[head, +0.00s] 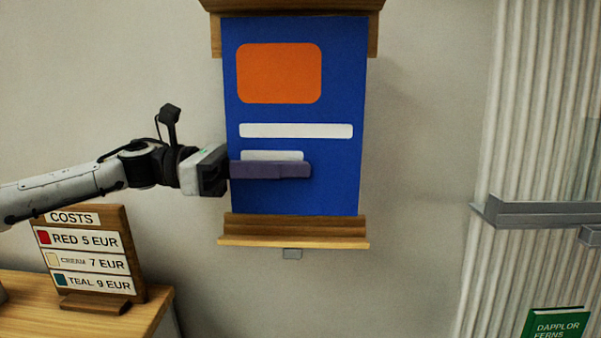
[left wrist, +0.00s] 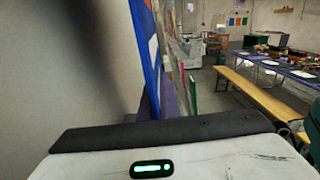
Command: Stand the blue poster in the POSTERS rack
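The blue poster (head: 340,180), with an orange block and white bars, stands upright in the head view. Its lower edge meets a wooden ledge (head: 293,242) on the wall and its top reaches a wooden rail (head: 290,5). No POSTERS lettering is readable. My left gripper (head: 270,169) is at the poster's left edge, one finger across its lower front. In the left wrist view the poster (left wrist: 147,55) shows nearly edge-on between the fingers. The fingers look apart, with a gap before the poster's face. My right gripper is in neither view.
A COSTS sign (head: 92,255) stands on a wooden table (head: 150,300) at lower left. At right are a grey ledge (head: 540,214) on a ribbed panel and a green book (head: 555,324). The wall beside the poster is bare.

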